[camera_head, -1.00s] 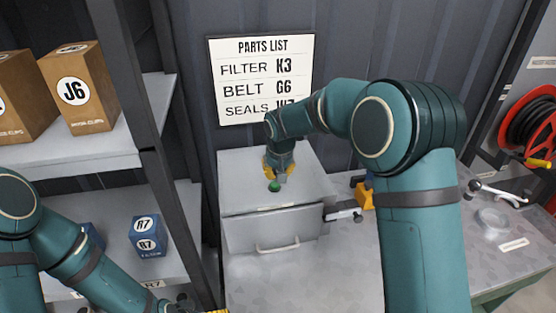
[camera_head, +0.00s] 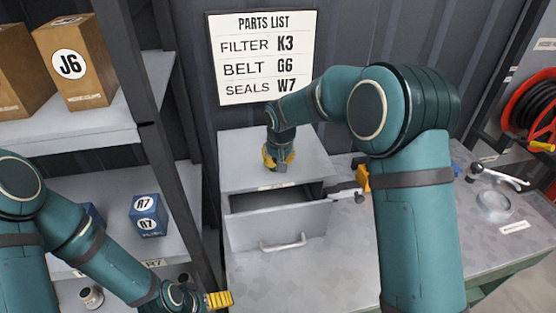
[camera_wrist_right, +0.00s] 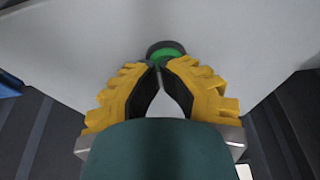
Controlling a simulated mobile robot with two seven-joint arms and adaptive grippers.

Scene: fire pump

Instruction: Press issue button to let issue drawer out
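The grey issue box (camera_head: 240,160) stands on the bench under the parts list. Its issue drawer (camera_head: 245,230) is partly out at the front, with the dark inside showing above the handle. The green issue button (camera_wrist_right: 167,53) shows in the right wrist view, in a dark ring just beyond my fingertips. In the head view my right gripper hides it. My right gripper (camera_head: 279,166) points down at the box top with its yellow fingertips together and nothing seen between them. I cannot tell whether it touches the button. My left gripper (camera_head: 220,299) is low at the left, its fingers unclear.
A parts list (camera_head: 265,58) hangs on the wall. A shelf (camera_head: 90,135) with a J6 carton (camera_head: 80,75) and a blue R7 box (camera_head: 147,214) stands at the left. A lever-like metal part (camera_head: 345,190) lies right of the drawer. A red hose reel (camera_head: 535,105) is at far right.

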